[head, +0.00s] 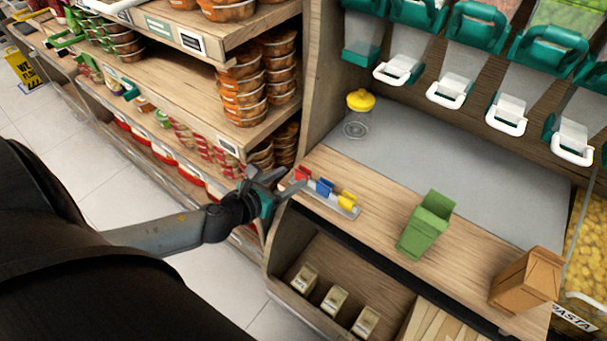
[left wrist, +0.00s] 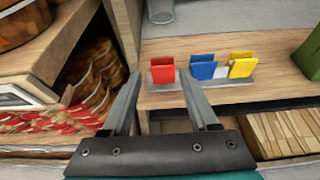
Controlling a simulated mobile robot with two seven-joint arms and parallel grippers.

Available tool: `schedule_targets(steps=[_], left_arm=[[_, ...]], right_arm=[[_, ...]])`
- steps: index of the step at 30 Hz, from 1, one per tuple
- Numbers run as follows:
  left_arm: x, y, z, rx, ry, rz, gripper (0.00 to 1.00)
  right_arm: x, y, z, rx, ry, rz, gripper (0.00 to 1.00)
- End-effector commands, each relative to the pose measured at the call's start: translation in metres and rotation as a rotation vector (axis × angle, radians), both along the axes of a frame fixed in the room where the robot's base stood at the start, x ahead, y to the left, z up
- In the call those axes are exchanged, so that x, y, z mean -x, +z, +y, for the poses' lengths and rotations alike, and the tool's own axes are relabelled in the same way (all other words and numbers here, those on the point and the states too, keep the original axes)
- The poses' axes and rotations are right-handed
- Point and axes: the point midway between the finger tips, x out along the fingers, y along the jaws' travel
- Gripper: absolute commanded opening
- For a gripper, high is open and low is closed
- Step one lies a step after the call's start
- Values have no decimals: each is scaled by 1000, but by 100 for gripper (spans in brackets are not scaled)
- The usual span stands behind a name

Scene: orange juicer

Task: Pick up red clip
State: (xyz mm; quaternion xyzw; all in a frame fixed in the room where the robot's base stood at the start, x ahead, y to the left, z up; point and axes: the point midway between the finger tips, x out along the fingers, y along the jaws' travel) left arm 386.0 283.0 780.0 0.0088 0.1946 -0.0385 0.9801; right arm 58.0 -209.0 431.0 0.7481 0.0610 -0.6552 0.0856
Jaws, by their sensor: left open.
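The red clip (head: 301,174) stands at the left end of a small grey tray (head: 342,211) on the wooden counter. It also shows in the left wrist view (left wrist: 162,70), beyond and between my fingertips. A blue clip (head: 325,187) and a yellow clip (head: 348,200) stand to its right on the same tray. My left gripper (head: 279,182) is open and empty, just left of the red clip at the counter's edge. In the left wrist view its two fingers (left wrist: 158,90) are spread and apart from the clip. My right gripper is not in view.
A green box (head: 424,226) and a brown box (head: 527,280) stand on the counter to the right. A yellow-lidded jar (head: 360,101) stands behind the clips. A shelf with stacked containers (head: 240,95) rises close on the left. Dispensers (head: 460,75) line the back.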

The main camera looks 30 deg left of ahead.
Motion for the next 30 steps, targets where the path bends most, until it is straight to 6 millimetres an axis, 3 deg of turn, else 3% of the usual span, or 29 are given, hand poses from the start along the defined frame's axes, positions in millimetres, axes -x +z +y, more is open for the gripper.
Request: schedule_targets(steps=[6,17,30], left_arm=[[-25,-10,-2,3,1,-2,60],[-42,-17,-4,2,0,-1,60],[-84,-31,-10,3,1,0,60]], right_arm=[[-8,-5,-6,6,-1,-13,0],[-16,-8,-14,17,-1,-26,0],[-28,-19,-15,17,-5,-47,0]])
